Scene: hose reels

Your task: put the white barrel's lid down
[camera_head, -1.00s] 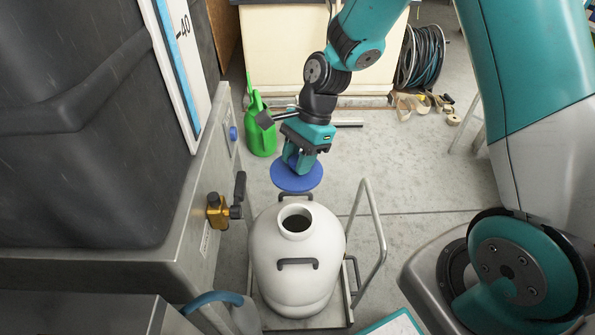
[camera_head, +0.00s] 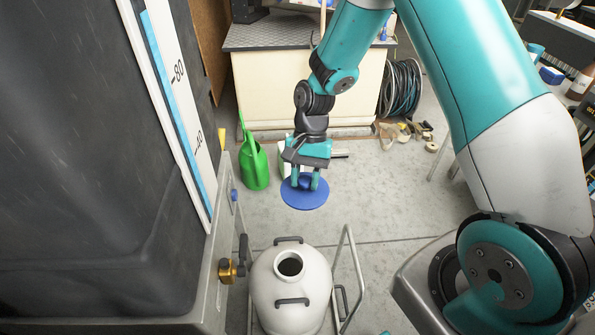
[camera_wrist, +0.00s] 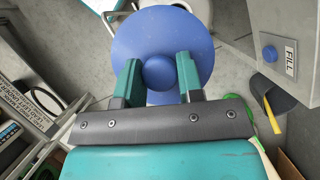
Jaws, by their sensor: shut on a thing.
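The white barrel (camera_head: 290,300) stands upright on a cart with its round mouth open and dark inside. Its lid (camera_head: 304,200) is a flat blue disc with a round knob. My gripper (camera_head: 305,180) is shut on the lid's knob and holds the lid in the air, beyond the barrel in the head view. In the wrist view my gripper's two fingers (camera_wrist: 160,78) sit on either side of the knob, with the lid's disc (camera_wrist: 140,45) spreading behind them.
A green watering can (camera_head: 254,165) stands on the floor left of the lid. A cream cabinet (camera_head: 270,90) and a hose reel (camera_head: 401,90) stand at the back. A grey panel with a brass tap (camera_head: 228,271) is left of the barrel. Bare floor (camera_head: 385,200) lies right of the lid.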

